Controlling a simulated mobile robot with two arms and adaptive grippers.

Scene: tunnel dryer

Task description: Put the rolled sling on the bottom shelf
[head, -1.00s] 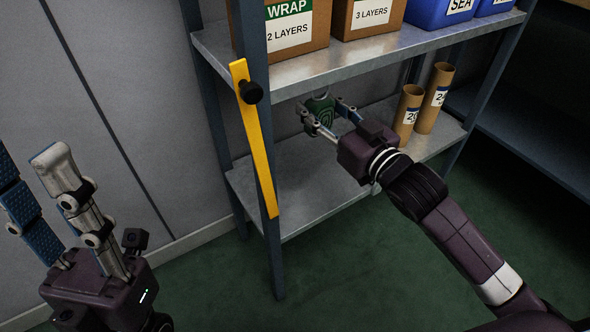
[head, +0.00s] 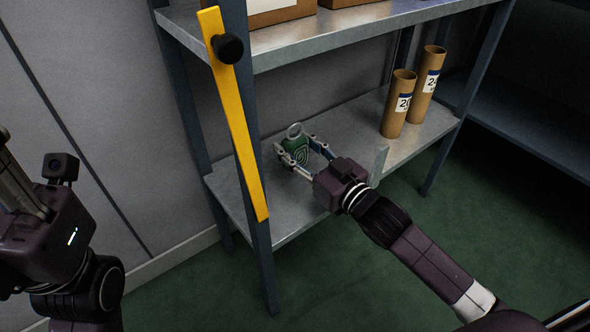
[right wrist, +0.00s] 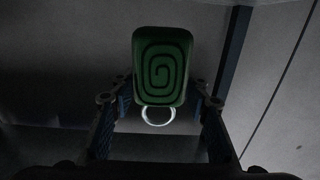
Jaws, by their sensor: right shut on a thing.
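The rolled sling (head: 297,152) is a green roll with a dark spiral on its end and a pale ring on top. My right gripper (head: 302,150) is shut on it, one finger at each side, over the left part of the bottom shelf (head: 337,125). Whether the sling touches the shelf surface I cannot tell. In the right wrist view the sling (right wrist: 160,66) sits between the fingers, spiral facing the camera, with the ring at its lower edge in the picture. My left arm shows at the left edge, but its fingertips are out of the picture.
Two cardboard tubes (head: 397,105) with labels stand on the bottom shelf to the right of the sling. A yellow bar (head: 234,120) with a black knob is on the front left post. The upper shelf (head: 330,40) with boxes is above. Green floor lies in front.

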